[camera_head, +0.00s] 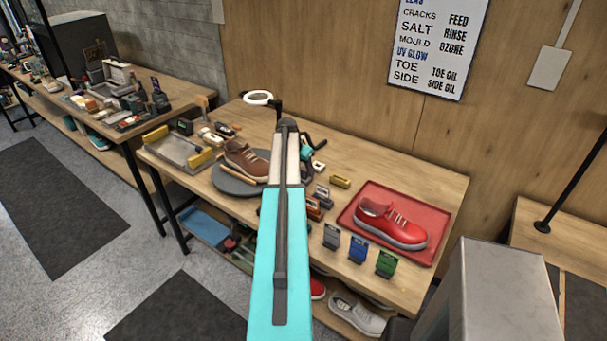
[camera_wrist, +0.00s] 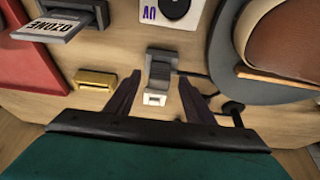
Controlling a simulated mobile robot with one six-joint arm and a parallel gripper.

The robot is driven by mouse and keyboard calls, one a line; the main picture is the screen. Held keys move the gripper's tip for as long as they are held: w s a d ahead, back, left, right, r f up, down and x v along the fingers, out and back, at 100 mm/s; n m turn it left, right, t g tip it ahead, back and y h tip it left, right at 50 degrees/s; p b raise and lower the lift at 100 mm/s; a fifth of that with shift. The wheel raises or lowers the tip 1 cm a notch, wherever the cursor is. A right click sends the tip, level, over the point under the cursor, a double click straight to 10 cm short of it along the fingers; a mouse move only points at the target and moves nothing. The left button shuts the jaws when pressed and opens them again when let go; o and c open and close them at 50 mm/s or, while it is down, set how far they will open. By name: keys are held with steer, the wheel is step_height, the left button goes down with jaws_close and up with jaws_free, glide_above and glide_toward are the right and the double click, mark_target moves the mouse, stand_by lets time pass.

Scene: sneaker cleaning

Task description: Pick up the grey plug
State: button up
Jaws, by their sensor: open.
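A small dark-grey block, which looks like the grey plug (camera_wrist: 160,66), lies on the wooden bench in the wrist view. A small white piece with a dark opening (camera_wrist: 154,99) is just below it in the picture. My gripper (camera_wrist: 159,79) is open and empty, with its two dark fingers on either side of the space near the grey block. I cannot tell how far above the bench the fingertips are. In the head view my teal arm covers this part of the bench, and the fingertips cannot be made out.
A brass-coloured block (camera_wrist: 95,80) lies left of my fingers, and an OZONE-marked device (camera_wrist: 60,25) is farther left. The brown shoe (camera_head: 246,160) sits on a grey disc (camera_head: 225,185). A red sneaker (camera_head: 392,221) stands on a red tray (camera_head: 432,192).

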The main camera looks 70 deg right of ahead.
steer(key=shift+f, duration=0.15)
stand_by(0.4)
steer(key=c, duration=1.1)
